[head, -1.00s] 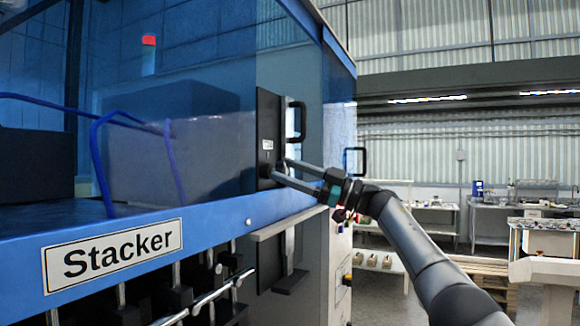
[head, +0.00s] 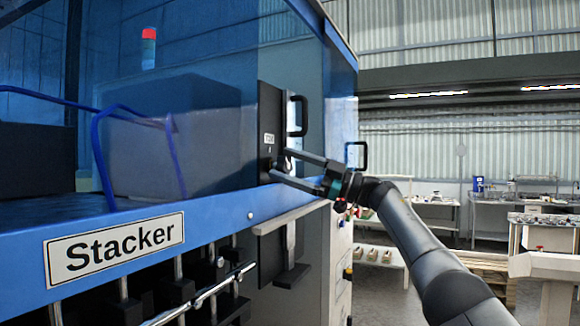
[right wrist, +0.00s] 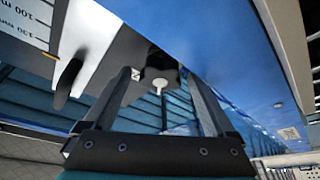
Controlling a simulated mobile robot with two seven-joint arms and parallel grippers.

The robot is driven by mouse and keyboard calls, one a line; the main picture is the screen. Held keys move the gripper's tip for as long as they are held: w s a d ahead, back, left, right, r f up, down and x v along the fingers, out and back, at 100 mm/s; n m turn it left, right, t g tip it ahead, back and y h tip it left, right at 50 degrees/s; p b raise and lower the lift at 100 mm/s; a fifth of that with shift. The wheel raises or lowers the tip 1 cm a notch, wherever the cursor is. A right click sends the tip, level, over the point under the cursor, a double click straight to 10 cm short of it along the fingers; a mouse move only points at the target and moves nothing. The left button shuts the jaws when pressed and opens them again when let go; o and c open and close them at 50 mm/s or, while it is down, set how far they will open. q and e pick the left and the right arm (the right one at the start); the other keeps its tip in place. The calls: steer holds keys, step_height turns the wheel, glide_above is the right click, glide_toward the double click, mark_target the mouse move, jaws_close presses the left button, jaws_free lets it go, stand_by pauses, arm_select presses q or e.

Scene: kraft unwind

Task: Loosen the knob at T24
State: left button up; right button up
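A black lobed knob (right wrist: 160,76) with a pale stem or pin at its centre shows in the right wrist view, between the tips of my right gripper (right wrist: 158,84). In the head view the right gripper (head: 279,163) reaches in from the right to a black panel (head: 268,105) on the blue machine. A small white label (head: 269,139) sits on the panel just above the fingertips; its text is too small to read surely. The two fingers are apart, on either side of the knob, and I see no clear grip. In the head view the knob is hard to make out. My left gripper is not seen.
The Stacker sign (head: 115,247) and a ledge (head: 290,218) are lower. Benches (head: 500,210) stand far back on the right.

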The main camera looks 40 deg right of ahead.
steer(key=shift+s+d, duration=0.1)
steer(key=shift+s, duration=0.05)
steer(key=b+v, duration=0.4)
steer(key=v, duration=1.1)
